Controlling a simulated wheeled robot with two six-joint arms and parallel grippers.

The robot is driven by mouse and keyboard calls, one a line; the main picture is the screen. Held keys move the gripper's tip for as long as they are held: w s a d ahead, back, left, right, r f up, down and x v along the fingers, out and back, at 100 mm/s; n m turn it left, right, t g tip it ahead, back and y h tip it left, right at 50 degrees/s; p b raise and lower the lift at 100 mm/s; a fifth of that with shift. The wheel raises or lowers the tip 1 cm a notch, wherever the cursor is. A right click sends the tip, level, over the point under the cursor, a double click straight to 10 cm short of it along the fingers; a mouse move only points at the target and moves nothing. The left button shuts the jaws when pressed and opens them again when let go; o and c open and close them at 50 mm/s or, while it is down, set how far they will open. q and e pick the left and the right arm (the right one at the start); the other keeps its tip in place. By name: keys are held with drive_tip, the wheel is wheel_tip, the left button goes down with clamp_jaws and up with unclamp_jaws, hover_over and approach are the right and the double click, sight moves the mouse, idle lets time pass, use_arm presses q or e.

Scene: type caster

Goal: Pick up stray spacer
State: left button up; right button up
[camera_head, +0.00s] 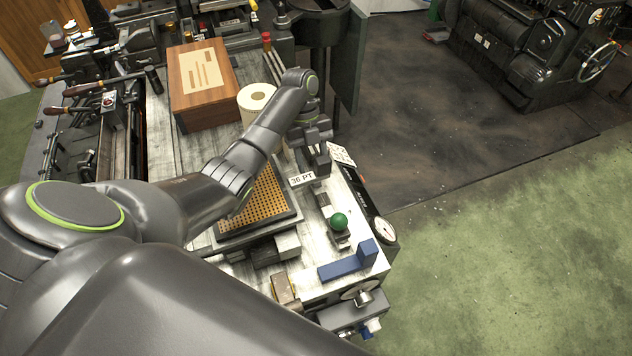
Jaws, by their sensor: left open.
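My left arm reaches in from the left across the bench. My left gripper (321,164) is open and points down over the bench's right part, just above and beside the white "36 PT" label (302,179). Small dark and grey metal pieces (325,203) lie just below the gripper, toward the green-balled knob. I cannot tell for sure which piece is the stray spacer; it may be partly hidden by the gripper. I see nothing clearly held between the fingers. My right gripper is not in view.
A gold perforated plate (262,207) lies left of the gripper. A green ball knob (339,221), blue angled block (349,263) and round dial (385,230) stand nearer. A wooden box (203,85) and a paper roll (257,97) stand behind.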

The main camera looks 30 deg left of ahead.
use_arm(q)
drive_tip(key=p+x, duration=0.1)
drive_tip(key=x, duration=0.2)
drive_tip(key=shift+d+f, duration=0.2)
drive_tip(key=shift+d, duration=0.05)
drive_tip(key=shift+s+d+f, duration=0.1)
drive_tip(key=shift+s+f, duration=0.05)
drive_tip(key=shift+f, duration=0.2)
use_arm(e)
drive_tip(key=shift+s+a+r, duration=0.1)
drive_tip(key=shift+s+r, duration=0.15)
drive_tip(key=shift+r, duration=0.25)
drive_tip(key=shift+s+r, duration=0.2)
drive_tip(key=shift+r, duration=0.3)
use_arm(q)
drive_tip(key=shift+c, duration=0.3)
clamp_jaws()
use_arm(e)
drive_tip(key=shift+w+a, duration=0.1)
